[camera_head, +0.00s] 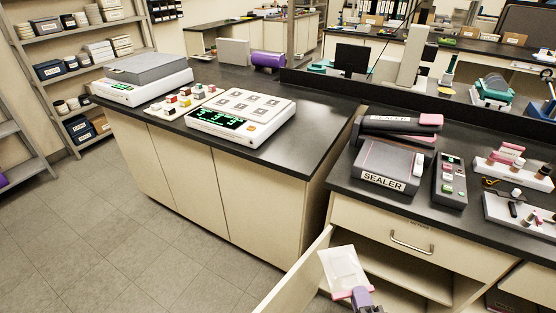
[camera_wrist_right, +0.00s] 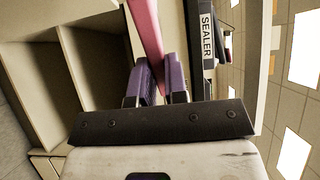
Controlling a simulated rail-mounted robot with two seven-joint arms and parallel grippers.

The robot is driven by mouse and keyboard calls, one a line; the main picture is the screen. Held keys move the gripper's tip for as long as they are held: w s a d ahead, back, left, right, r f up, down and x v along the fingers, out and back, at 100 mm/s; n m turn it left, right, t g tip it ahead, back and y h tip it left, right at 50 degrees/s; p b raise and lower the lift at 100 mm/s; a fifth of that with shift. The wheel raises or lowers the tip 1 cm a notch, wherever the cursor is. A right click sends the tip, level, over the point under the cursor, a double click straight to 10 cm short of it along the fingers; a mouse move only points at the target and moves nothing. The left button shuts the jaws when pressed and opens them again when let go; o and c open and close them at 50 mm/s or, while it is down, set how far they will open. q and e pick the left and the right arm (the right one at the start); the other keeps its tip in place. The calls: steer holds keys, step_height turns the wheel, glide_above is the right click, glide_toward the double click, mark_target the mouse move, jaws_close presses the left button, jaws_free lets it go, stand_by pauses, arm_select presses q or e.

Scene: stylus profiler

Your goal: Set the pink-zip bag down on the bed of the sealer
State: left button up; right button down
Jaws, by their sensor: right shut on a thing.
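The pink-zip bag (camera_head: 343,268) is a clear, whitish pouch with a pink strip along its lower edge. My right gripper (camera_head: 361,294) is shut on the bag at that pink strip, in front of the open cabinet and below the counter top. In the right wrist view the pink strip (camera_wrist_right: 146,40) runs between the purple fingers of the gripper (camera_wrist_right: 161,82). The sealer (camera_head: 388,164) stands on the right counter, its dark lid raised at the back and its grey bed clear. Its label also shows in the right wrist view (camera_wrist_right: 207,35). My left gripper is not in view.
A control box (camera_head: 450,180) with buttons stands right of the sealer. The cabinet door (camera_head: 294,280) is open beside the bag, under the counter. White trays (camera_head: 515,172) with small items lie farther right. A white instrument (camera_head: 240,116) stands on the left counter.

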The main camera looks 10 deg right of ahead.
steer(key=w+a+r+y+p, duration=0.1)
steer(key=a+r+p, duration=0.15)
steer(key=r, duration=0.65)
steer(key=w+a+r+n+p, duration=0.15)
steer(key=r+p, duration=0.25)
steer(key=r, duration=0.5)
steer(key=w+a+r+y+p, duration=0.1)
steer(key=w+a+r+p, duration=0.15)
steer(key=r, duration=0.65)
steer(key=s+r+n+y+p, duration=0.1)
steer(key=r+y+p, duration=0.2)
steer(key=r+p, duration=0.6)
steer(key=s+r+n+g+y+p, duration=0.1)
steer(key=r+n+y+p, duration=0.1)
steer(key=r+p, duration=0.7)
steer(key=s+r+n+g+y+p, duration=0.1)
steer(key=r+p, duration=0.8)
steer(key=p, duration=1)
steer(key=s+n+y, duration=0.1)
steer(key=y, duration=0.1)
steer(key=shift+r+y, duration=0.3)
steer(key=shift+r, duration=0.05)
steer(key=shift+d+n, duration=0.1)
steer(key=shift+n, duration=0.15)
